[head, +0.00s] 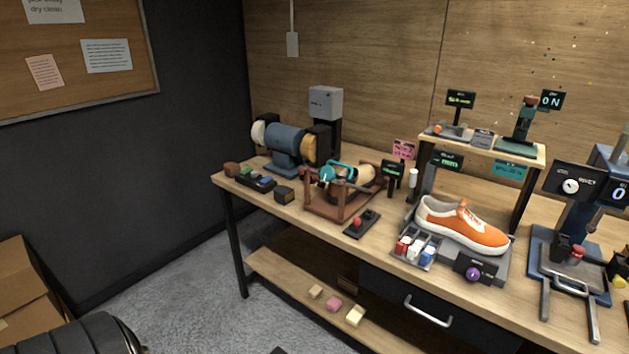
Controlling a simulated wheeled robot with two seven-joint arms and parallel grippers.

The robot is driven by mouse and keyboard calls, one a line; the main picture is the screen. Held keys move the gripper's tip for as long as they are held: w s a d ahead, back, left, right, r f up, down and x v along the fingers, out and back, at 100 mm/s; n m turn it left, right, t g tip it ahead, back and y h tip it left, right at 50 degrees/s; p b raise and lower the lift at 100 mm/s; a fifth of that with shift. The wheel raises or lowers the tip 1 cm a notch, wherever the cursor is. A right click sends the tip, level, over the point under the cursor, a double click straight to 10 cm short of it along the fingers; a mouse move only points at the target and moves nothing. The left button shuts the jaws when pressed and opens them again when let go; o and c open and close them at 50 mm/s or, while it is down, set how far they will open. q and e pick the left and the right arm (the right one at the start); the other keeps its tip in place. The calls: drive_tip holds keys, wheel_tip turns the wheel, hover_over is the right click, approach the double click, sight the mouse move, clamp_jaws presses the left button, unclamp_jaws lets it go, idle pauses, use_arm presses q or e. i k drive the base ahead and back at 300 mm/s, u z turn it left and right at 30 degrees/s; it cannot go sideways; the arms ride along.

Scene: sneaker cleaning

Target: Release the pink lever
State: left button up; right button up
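I cannot make out a lever that is clearly pink in the head view. A small dark control box (362,224) with a red knob (358,222) lies near the front edge of the workbench. Another red knob (576,252) sits on the blue press-like machine (570,262) at the right. An orange sneaker (463,224) with a white sole rests on a grey stand in the middle right of the bench. Neither of my grippers is in view.
The wooden workbench (480,283) holds a bench grinder (287,142), a brown-framed fixture (343,210), a tray of coloured bottles (416,250) and a small raised shelf (530,158). Small blocks, one pink (333,304), lie on the lower shelf. Cardboard boxes (25,290) stand at the left.

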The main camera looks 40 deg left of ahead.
sight(316, 177)
drive_tip(key=u, duration=0.5)
drive_tip(key=k, duration=0.6)
drive_tip(key=u, duration=0.95)
drive_tip(key=i, duration=0.85)
drive_tip(key=z, duration=0.15)
